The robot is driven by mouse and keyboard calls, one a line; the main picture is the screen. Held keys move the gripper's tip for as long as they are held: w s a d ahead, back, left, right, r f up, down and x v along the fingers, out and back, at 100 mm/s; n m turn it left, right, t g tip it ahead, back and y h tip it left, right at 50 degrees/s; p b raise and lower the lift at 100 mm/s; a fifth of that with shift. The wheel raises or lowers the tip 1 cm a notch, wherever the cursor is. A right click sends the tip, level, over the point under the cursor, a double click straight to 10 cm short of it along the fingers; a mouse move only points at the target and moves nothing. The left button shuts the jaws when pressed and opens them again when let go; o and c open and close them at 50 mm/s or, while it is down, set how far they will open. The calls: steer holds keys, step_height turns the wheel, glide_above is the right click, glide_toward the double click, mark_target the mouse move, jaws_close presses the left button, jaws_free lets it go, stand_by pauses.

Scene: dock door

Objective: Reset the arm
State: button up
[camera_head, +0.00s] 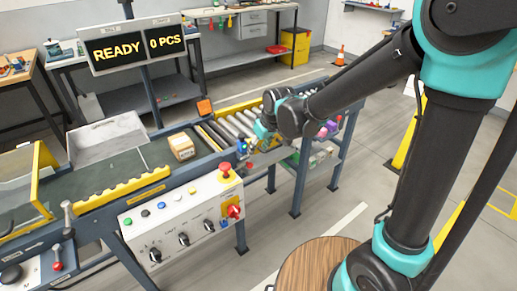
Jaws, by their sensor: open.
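My arm comes in from the right side of the head view and reaches left across the picture. My gripper (248,150) is at its far end, over the near edge of the roller section of the conveyor. It is small in the picture and partly merged with the parts behind it. It is open, and I see nothing held in it. A cardboard box (181,147) sits on the conveyor belt (95,176), to the left of my gripper and apart from it.
A control panel (185,215) with buttons, knobs and a red mushroom button (226,169) stands below and left of my gripper. A sign (135,44) reads READY, 0 PCS. A round wooden top (310,265) is near my base. Open floor (330,185) lies right of the conveyor.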

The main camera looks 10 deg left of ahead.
steer(key=d+m, duration=0.3)
steer(key=d, duration=0.9)
steer(key=s+d+f+m+h, duration=0.1)
steer(key=s+d+m, duration=0.1)
steer(key=d, duration=0.6)
steer(key=s+d+f+m+t+h, duration=0.1)
steer(key=s+d+m, duration=0.1)
steer(key=s+d, duration=0.3)
steer(key=s+d+f+m+h, duration=0.1)
steer(key=s+d, duration=0.3)
steer(key=d, duration=0.7)
steer(key=shift+f+m, duration=0.4)
steer(key=shift+m, duration=0.5)
steer(key=shift+s, duration=0.1)
